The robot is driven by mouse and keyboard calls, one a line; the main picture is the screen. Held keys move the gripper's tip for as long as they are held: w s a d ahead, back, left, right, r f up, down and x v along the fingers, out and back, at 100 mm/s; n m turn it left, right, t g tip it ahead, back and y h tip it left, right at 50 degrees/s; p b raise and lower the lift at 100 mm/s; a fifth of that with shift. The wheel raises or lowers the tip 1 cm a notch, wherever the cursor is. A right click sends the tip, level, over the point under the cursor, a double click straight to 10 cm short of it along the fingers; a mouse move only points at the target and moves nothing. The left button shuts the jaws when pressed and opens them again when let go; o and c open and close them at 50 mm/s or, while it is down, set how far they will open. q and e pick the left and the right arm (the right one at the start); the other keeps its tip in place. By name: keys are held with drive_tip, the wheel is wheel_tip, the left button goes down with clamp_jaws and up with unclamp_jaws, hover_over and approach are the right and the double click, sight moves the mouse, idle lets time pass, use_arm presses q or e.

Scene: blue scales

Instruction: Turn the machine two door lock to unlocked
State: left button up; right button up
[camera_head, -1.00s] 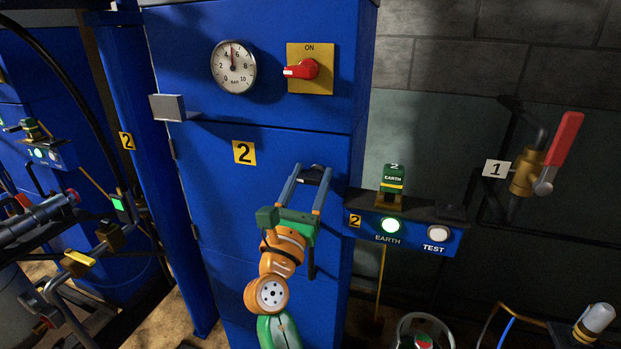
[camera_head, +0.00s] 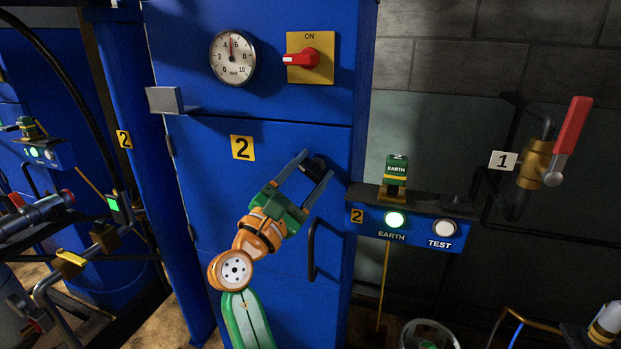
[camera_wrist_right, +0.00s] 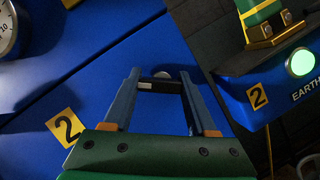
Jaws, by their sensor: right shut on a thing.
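Machine two's blue door (camera_head: 215,190) carries a yellow "2" label and is closed in its frame. The door lock (camera_head: 316,163) is a small dark fitting at the door's upper right; in the wrist view it shows as a black bar (camera_wrist_right: 160,85) with a small silver piece behind it. My right gripper (camera_head: 318,166) is shut on the lock, one finger on either side, tilted up to the right. The fingers partly hide the lock, and I cannot read any mark on it. My left gripper is not in view.
A black door handle (camera_head: 311,250) sits below the lock. Above are a gauge (camera_head: 233,58) and a red switch (camera_head: 302,59) on a yellow "ON" plate. A panel (camera_head: 410,228) with lit EARTH lamp juts out close to the right. A red-handled valve (camera_head: 571,135) is farther right.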

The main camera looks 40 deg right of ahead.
drive_tip(key=shift+m+g, duration=0.6)
drive_tip(key=shift+m, duration=0.6)
drive_tip(key=m+g+y, duration=0.1)
drive_tip(key=m, duration=0.2)
drive_tip(key=shift+r, duration=0.1)
drive_tip(key=m+g+y, duration=0.1)
drive_tip(key=m, duration=0.3)
drive_tip(key=shift+p, duration=0.4)
drive_tip(key=shift+s+m+y+p, duration=0.1)
drive_tip(key=shift+m+y+p, duration=0.3)
drive_tip(key=shift+m, duration=0.8)
drive_tip(key=o, duration=1.4)
drive_tip(key=shift+c, duration=0.2)
drive_tip(key=a, duration=0.7)
drive_tip(key=shift+s+b, duration=0.3)
